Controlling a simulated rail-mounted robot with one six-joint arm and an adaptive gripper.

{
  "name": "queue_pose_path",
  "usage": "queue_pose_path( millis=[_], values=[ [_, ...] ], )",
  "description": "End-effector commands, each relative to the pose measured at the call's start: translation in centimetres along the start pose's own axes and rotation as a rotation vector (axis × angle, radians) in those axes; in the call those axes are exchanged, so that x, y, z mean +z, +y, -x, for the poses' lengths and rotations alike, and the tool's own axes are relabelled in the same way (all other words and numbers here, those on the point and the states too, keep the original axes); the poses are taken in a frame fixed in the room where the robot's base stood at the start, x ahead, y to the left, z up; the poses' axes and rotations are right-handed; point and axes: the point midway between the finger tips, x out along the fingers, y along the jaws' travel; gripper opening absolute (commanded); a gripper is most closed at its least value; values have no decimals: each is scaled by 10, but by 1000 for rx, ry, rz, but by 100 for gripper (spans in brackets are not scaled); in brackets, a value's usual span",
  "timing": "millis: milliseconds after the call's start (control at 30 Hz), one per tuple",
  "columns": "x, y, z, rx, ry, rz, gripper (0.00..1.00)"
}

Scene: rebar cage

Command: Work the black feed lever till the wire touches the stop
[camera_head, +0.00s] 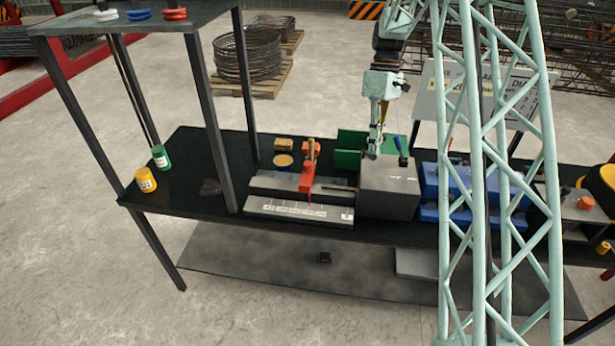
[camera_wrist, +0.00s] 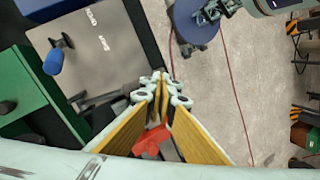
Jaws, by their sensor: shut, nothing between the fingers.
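A grey box (camera_head: 388,198) with small white markings on top stands at mid-bench; its top also shows in the wrist view (camera_wrist: 120,50). A blue-handled lever (camera_head: 399,146) rises from it, and its blue grip shows in the wrist view (camera_wrist: 54,62). A dark grey bar (camera_wrist: 100,98) lies by the box edge; I cannot tell if it is the black feed lever. My gripper (camera_head: 372,154) is shut and empty, just above the box top in the head view. Its fingertips (camera_wrist: 157,82) meet in the wrist view. The wire and its contact with the stop cannot be made out.
A red upright block (camera_head: 306,181) stands on a grey fixture with a white scale strip (camera_head: 298,210) left of the box. Yellow (camera_head: 146,180) and green (camera_head: 160,157) containers stand far left.

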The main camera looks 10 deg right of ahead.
Motion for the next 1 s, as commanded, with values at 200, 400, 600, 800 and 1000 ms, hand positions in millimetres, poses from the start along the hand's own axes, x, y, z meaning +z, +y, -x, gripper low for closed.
queue_pose_path(
  millis=[200, 400, 600, 800, 1000],
  values=[
    [0, -1, -5, 0, 0, 0, 0],
    [1, -2, -12, -1, 0, 0, 0],
    [2, -3, -14, -1, 0, 0, 0],
    [2, -3, -14, 0, 0, 0, 0],
    [2, -3, -16, -1, 0, 0, 0]
  ],
)
